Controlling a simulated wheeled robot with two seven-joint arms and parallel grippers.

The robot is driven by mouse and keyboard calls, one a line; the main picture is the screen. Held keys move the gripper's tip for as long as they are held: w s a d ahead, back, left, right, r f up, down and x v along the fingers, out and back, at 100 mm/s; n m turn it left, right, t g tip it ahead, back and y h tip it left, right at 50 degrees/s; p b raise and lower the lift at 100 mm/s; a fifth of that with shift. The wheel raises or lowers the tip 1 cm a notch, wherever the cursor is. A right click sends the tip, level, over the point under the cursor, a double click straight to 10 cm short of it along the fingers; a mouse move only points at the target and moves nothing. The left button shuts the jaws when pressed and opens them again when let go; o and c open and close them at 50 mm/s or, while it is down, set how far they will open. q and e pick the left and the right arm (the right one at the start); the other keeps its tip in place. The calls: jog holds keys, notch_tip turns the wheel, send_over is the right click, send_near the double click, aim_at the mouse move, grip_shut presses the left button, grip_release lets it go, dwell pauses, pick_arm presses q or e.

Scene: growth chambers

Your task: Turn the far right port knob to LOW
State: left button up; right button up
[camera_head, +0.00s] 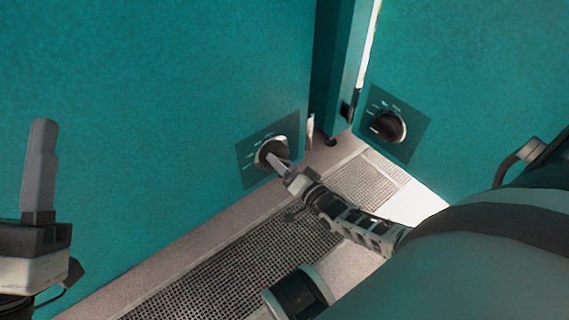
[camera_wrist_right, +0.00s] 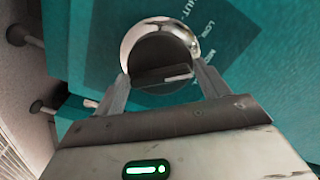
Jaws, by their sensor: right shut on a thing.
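A round black knob with a silver rim (camera_head: 265,148) sits on a dark square plate (camera_head: 247,176) low on the left teal panel. My right gripper (camera_head: 281,166) reaches it from the lower right and is shut on it. In the right wrist view, the fingers lie on either side of the knob (camera_wrist_right: 158,50), whose raised bar runs nearly level between them. The exact pointer setting cannot be told. My left gripper (camera_head: 42,165) is at the left, away from the panel, its fingers overlapping edge-on.
A second knob (camera_head: 388,126) sits on the right teal panel (camera_head: 470,90), apart from my grippers. A dark post (camera_head: 338,65) stands between the panels. A perforated floor grate (camera_head: 235,270) runs below. My right arm fills the lower right.

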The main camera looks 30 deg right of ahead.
pick_arm(q)
jog(key=shift+w+f+n+y, duration=0.15)
jog(key=shift+f+n+y, duration=0.25)
jog(key=shift+n+y, duration=0.15)
pick_arm(e)
jog(key=shift+n, duration=1.9)
jog(key=o, duration=0.8)
